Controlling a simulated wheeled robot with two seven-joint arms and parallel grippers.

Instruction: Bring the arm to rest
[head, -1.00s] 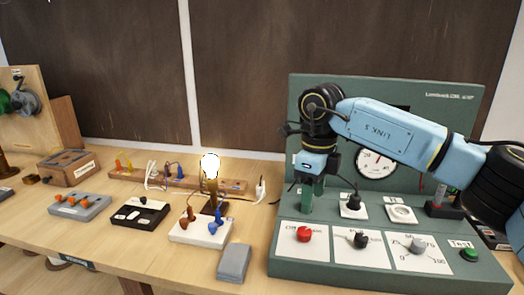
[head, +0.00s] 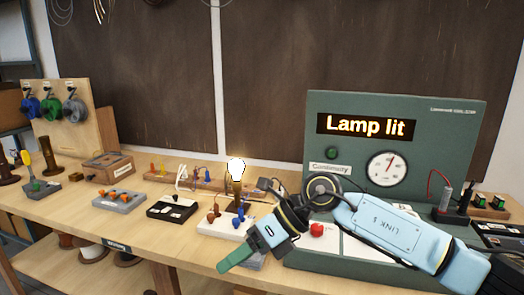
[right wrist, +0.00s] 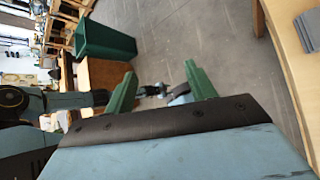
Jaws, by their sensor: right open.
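My right gripper (head: 238,262) hangs over the front edge of the bench in the head view, its green fingers pointing down and left. In the right wrist view its two green fingers (right wrist: 160,88) stand apart with nothing held between them. The right arm reaches in from the right, across the front of the green test unit (head: 340,101). The unit's display reads "Lamp lit". The lamp bulb (head: 236,168) glows on its stand behind the gripper. My left gripper is not in view.
The bench (head: 120,222) holds a grey block with orange parts (head: 119,199), a black tray (head: 172,207) and a wooden box (head: 108,167) to the left. Wire spools (head: 75,112) hang on a board at the far left. The right wrist view shows open floor (right wrist: 215,45) and a green bin (right wrist: 104,42).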

